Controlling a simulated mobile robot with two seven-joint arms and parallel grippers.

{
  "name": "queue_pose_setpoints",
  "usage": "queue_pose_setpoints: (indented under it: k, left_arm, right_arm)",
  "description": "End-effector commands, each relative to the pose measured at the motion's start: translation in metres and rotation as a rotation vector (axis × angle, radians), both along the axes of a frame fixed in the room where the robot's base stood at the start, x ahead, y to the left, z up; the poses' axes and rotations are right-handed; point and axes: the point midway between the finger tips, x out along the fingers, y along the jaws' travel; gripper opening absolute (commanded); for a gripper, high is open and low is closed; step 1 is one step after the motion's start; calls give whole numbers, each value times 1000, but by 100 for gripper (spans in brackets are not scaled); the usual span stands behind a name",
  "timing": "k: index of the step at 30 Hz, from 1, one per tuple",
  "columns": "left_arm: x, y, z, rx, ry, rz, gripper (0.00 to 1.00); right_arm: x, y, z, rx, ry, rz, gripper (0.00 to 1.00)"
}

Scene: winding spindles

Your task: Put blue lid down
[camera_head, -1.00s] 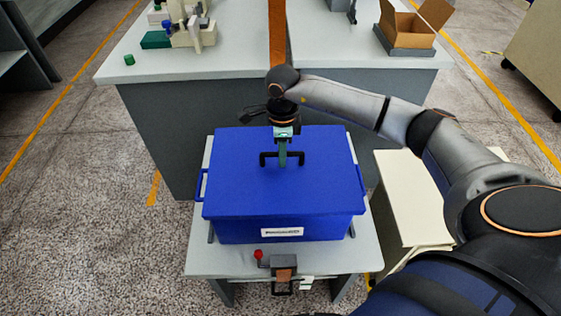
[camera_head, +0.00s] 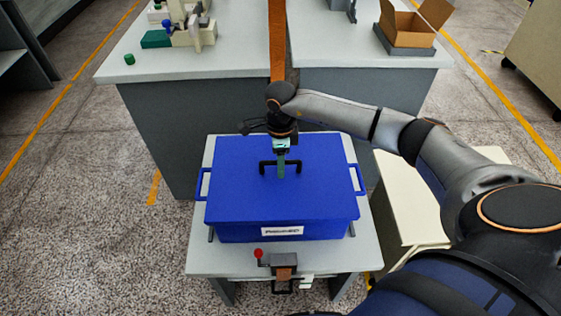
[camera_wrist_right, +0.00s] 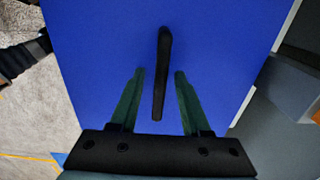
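The blue lid (camera_head: 240,190) lies level over the blue box (camera_head: 240,234) and appears to sit on its rim. Its black handle (camera_head: 264,168) stands up from the lid's middle. My right gripper (camera_head: 282,172) reaches down from above to the handle. In the right wrist view, the green fingers of my right gripper (camera_wrist_right: 160,74) stand on either side of the black handle (camera_wrist_right: 162,60), with blue lid (camera_wrist_right: 220,50) showing in the gaps, so it is open around the handle. My left gripper is not in view.
The box stands on a small grey table (camera_head: 205,262) with a red-knobbed device (camera_head: 285,262) at its front edge. Behind is a larger workbench (camera_head: 220,60) with an open cardboard box (camera_head: 408,38). A cream cabinet (camera_head: 415,215) stands to the right.

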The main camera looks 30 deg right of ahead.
Motion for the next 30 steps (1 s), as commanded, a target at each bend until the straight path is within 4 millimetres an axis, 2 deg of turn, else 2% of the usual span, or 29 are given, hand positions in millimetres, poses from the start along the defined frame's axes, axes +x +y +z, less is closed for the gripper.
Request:
queue_pose_setpoints:
  k: [6,10,21,25,30]
  left_arm:
    - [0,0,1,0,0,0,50]
    - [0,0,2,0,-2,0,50]
    - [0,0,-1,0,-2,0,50]
    - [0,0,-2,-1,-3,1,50]
    - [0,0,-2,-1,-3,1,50]
  right_arm:
    - [0,0,1,0,0,0,47]
    - [1,0,11,0,-5,0,47]
    - [2,0,87,-1,-7,0,47]
    - [1,0,107,-1,-3,0,47]
    - [0,0,121,0,0,0,47]
